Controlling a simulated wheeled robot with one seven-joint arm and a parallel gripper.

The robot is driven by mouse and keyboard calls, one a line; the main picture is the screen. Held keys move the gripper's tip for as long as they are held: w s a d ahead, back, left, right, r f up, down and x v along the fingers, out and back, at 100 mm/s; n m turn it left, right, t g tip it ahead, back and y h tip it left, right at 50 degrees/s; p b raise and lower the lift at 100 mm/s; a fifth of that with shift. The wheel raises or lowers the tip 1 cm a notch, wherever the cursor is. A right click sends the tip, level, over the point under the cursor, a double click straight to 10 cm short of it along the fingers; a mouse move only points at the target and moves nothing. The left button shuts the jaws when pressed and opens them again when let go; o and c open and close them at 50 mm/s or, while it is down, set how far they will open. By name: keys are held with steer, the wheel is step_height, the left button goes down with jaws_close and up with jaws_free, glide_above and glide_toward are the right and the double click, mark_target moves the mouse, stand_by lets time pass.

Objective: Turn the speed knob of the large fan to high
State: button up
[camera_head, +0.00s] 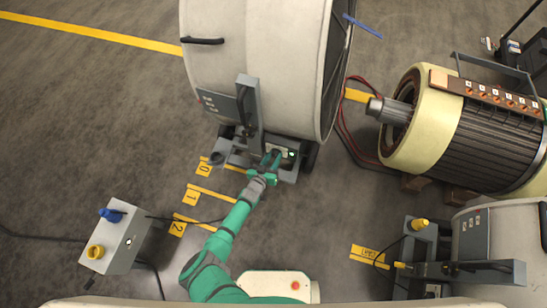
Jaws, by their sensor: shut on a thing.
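The large fan (260,60) is a big cream drum with a dark grille on its right side, standing at top centre. A grey control box (288,174) with a small green light sits low on its front. My gripper (271,161), at the end of my green arm, is at this box and shut, apparently on the speed knob. The jaws hide the knob, so its pointer and setting cannot be read.
A grey upright lever (248,105) stands just above my gripper. A box with blue and yellow knobs (118,236) is at lower left. Yellow floor marks (212,192) lie left of my arm.

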steer(key=shift+a, duration=0.1)
steer(key=m+y, duration=0.1)
steer(key=m, duration=0.1)
steer(key=shift+m+t+y, duration=0.3)
steer(key=shift+y, duration=0.1)
steer(key=shift+m+y, duration=0.6)
steer(key=shift+m, duration=0.3)
steer(key=shift+m+t, duration=0.3)
steer(key=shift+m, duration=0.1)
steer(key=o, duration=1)
steer(key=shift+d, duration=0.2)
steer(key=shift+o, duration=0.2)
steer(key=shift+s+r, duration=0.1)
steer(key=shift+s, duration=0.05)
